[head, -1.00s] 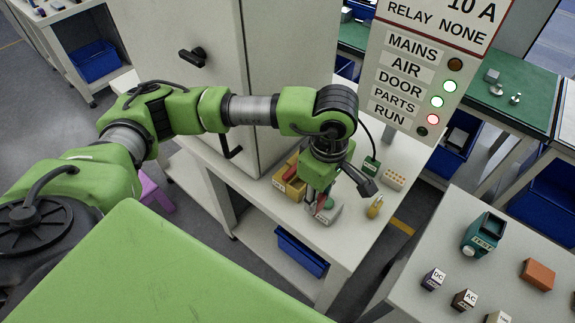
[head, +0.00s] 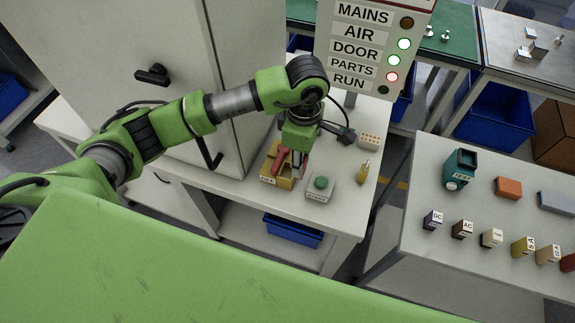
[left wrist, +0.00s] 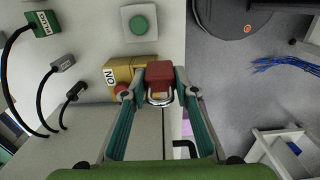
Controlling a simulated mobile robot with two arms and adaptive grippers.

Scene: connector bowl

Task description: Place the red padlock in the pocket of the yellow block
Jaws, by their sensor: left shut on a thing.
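My left gripper (head: 291,163) is shut on the red padlock (left wrist: 159,75), whose body and metal shackle show between the teal fingers in the left wrist view. The shackle faces the wrist side. In the head view the gripper is above or at the yellow block (head: 270,179), which stands on the white bench. In the left wrist view the yellow block (left wrist: 118,72) is behind and left of the padlock, with a label and a red round part. The fingers and padlock partly cover it; I cannot see its pocket clearly, nor tell whether the padlock touches it.
A grey box with a green button (head: 320,184) stands right of the block. A small brass-coloured item (head: 364,173) and a pale block with holes (head: 369,140) are farther right. Cables (left wrist: 50,85) lie nearby.

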